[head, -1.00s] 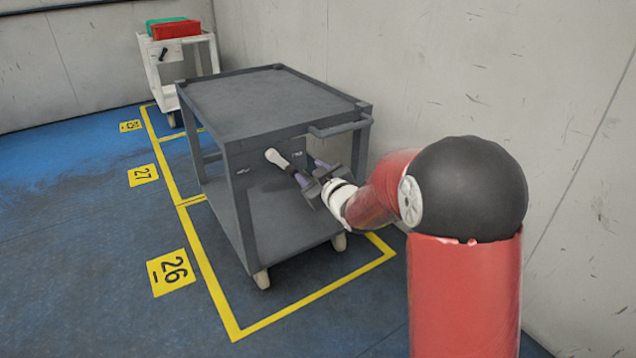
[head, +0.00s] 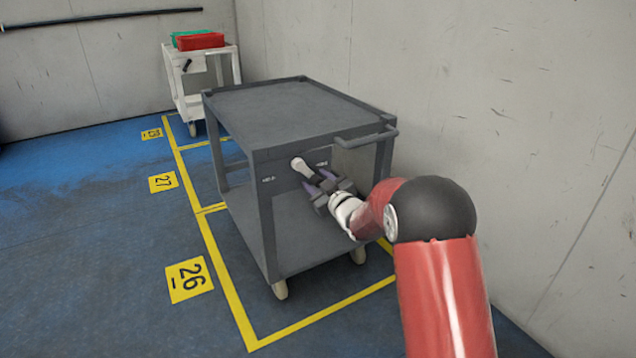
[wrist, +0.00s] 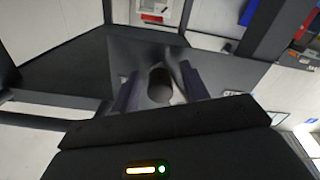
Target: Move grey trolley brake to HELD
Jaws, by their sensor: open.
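The grey trolley (head: 290,115) stands in the yellow-marked bay. Its brake lever (head: 299,164) sits on the end panel below the handle, its pale end at the upper left and its dark grip slanting down to the right. In the wrist view the rounded dark end of the brake lever (wrist: 160,86) lies between the fingers; contact cannot be told.
The trolley's push handle (head: 367,137) juts out just above my gripper. A white trolley (head: 192,80) with red and green boxes stands behind. A concrete wall (head: 520,120) runs along the right. The blue floor (head: 100,240) on the left is clear.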

